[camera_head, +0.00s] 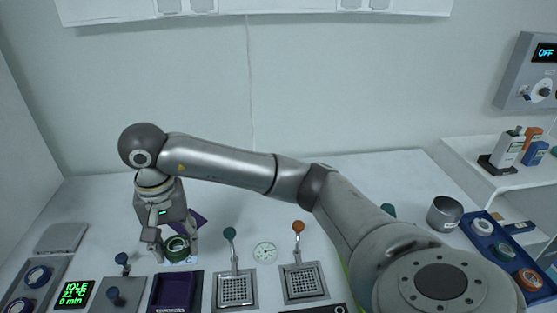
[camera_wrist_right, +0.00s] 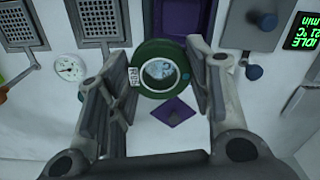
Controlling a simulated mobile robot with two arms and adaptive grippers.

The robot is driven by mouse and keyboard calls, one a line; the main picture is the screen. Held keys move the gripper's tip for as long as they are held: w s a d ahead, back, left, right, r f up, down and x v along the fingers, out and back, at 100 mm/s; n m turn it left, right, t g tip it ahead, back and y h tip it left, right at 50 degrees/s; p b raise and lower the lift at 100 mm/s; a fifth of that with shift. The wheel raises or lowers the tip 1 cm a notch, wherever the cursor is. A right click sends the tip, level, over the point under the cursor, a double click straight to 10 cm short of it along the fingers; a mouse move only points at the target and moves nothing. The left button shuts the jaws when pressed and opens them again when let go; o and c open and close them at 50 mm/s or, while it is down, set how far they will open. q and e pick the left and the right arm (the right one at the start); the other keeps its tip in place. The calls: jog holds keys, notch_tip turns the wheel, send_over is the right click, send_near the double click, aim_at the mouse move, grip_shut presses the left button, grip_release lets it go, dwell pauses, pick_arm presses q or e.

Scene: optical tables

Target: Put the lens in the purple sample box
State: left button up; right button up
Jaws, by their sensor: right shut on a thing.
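The lens is a green ring around clear glass with a small white label; it shows in the head view (camera_head: 176,248) and in the wrist view (camera_wrist_right: 160,68). My right gripper (camera_head: 178,255) is shut on it, one finger on each side of the ring. The purple sample box (camera_head: 175,292) is an open, dark-purple tray with a label at its front edge, just in front of the lens in the head view. It also shows at the top of the wrist view (camera_wrist_right: 186,20). My left gripper is out of view.
A flat purple piece (camera_head: 202,222) lies behind the lens. Two perforated plates (camera_head: 237,289) with levers and a round gauge (camera_head: 265,252) stand to the right. A lit display (camera_head: 75,296) is left. A blue tray (camera_head: 482,238) with several rings and a metal cup (camera_head: 444,213) are far right.

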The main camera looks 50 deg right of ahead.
jog(key=shift+w+d, duration=0.1)
jog(key=shift+d, duration=0.2)
jog(key=w+d+f+p, duration=0.3)
jog(key=d, duration=0.3)
jog(key=p, duration=0.1)
send_over(219, 242)
jog(key=a, duration=0.1)
jog(key=f, duration=0.5)
jog(key=shift+s+f, duration=0.15)
jog(key=shift+s, duration=0.1)
jog(key=shift+w+d+f, duration=0.15)
jog(key=shift+d+f, duration=0.1)
jog(key=shift+f, duration=0.25)
jog(key=f, duration=0.1)
jog(key=f+p, duration=0.2)
jog(key=shift+d, duration=0.25)
jog(key=shift+w+f, duration=0.1)
jog(key=shift+f, duration=0.2)
